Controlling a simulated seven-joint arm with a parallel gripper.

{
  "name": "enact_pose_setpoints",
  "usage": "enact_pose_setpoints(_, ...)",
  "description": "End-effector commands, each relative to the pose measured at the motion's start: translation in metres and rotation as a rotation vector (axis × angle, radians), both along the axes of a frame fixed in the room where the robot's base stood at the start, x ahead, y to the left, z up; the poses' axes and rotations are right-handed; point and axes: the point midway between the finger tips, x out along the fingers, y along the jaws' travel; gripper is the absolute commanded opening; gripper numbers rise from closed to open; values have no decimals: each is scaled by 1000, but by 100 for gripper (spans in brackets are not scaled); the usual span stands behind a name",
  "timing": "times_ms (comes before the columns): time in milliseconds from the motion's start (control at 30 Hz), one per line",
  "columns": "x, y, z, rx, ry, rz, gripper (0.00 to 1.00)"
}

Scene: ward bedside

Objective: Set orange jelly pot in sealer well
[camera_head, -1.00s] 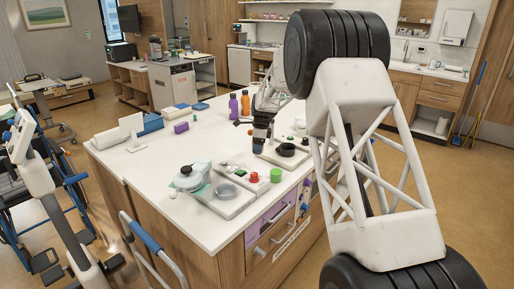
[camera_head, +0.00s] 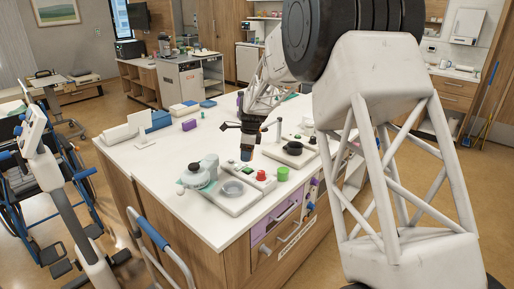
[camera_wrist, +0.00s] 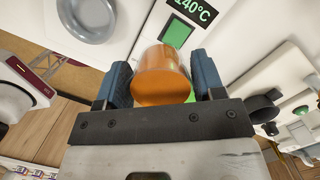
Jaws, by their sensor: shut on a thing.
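My gripper (camera_wrist: 160,90) is shut on the orange jelly pot (camera_wrist: 162,78), which sits between the two blue-grey fingers. In the head view my gripper (camera_head: 247,142) hangs above the sealer's far side, with the pot (camera_head: 246,155) low between its fingers. The well (camera_wrist: 90,16) also shows at top left in the wrist view, apart from the pot. A 140°C display (camera_wrist: 192,10) and green panel lie beyond the pot.
A second device with a black dish (camera_head: 292,148) stands behind at right. Blue boxes (camera_head: 158,121) and a purple box (camera_head: 189,125) lie farther back. The counter's front left is clear.

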Motion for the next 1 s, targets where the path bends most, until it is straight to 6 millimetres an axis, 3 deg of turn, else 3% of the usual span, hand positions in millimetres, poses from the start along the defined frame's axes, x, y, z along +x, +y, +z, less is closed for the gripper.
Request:
enact_pose_setpoints(200, -52, 34, 6, 0, 0, 3, 37)
enact_pose_setpoints(400, -82, 51, 8, 0, 0, 2, 37)
enact_pose_setpoints(600, -93, 56, 8, 0, 0, 0, 37)
enact_pose_setpoints(1000, -93, 56, 8, 0, 0, 0, 37)
